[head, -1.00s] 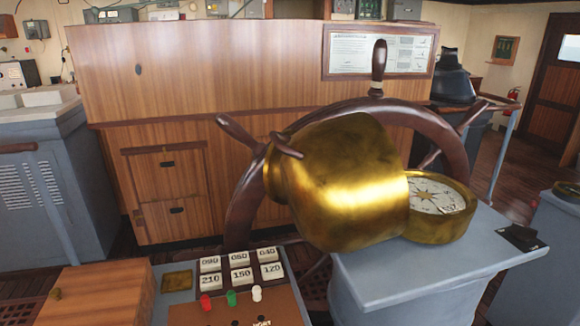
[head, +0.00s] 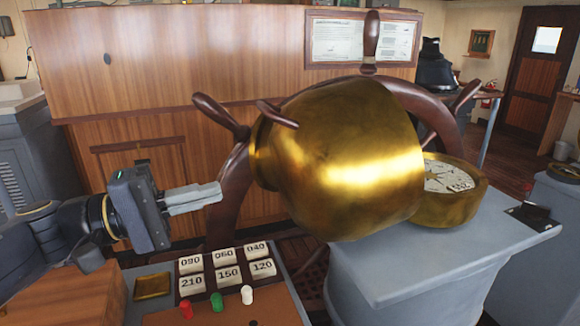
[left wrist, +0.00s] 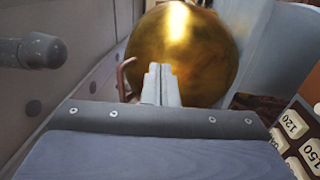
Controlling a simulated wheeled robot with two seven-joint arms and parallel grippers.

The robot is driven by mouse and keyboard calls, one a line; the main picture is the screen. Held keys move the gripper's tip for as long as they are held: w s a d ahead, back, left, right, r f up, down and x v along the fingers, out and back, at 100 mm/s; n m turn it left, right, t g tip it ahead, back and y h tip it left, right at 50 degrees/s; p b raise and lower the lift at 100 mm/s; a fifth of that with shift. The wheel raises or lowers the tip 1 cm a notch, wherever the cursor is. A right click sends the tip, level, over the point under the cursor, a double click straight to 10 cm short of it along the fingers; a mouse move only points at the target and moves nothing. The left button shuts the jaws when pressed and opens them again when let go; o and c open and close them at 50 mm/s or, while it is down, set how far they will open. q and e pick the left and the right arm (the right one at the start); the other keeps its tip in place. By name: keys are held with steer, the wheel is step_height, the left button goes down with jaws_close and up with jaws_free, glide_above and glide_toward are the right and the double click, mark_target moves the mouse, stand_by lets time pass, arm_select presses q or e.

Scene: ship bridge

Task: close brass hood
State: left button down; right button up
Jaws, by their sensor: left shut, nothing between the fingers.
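The brass hood (head: 345,155) is tipped open on its side, to the left of the round brass compass (head: 450,205), whose white dial is uncovered. Both are at the grey pedestal (head: 400,270). My left gripper (head: 220,190) is shut and empty, to the left of the hood and apart from it, in front of the wheel's rim. In the left wrist view the shut fingers (left wrist: 161,72) point toward the hood (left wrist: 185,50), and a thin reddish-brown curved piece shows left of the fingertips. My right gripper is not in view.
A dark wooden ship's wheel (head: 228,190) stands behind the hood, its spokes sticking out. A panel with number blocks (head: 228,273) and red, green and white knobs lies below my left gripper. A small black object (head: 533,215) is at the pedestal's right edge.

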arm_select(q)
steer(key=w+r, duration=0.1)
steer(key=p, duration=0.3)
glide_toward(312, 148)
steer(key=shift+h, duration=0.4)
steer(key=x, duration=0.7)
steer(key=shift+f, duration=0.35)
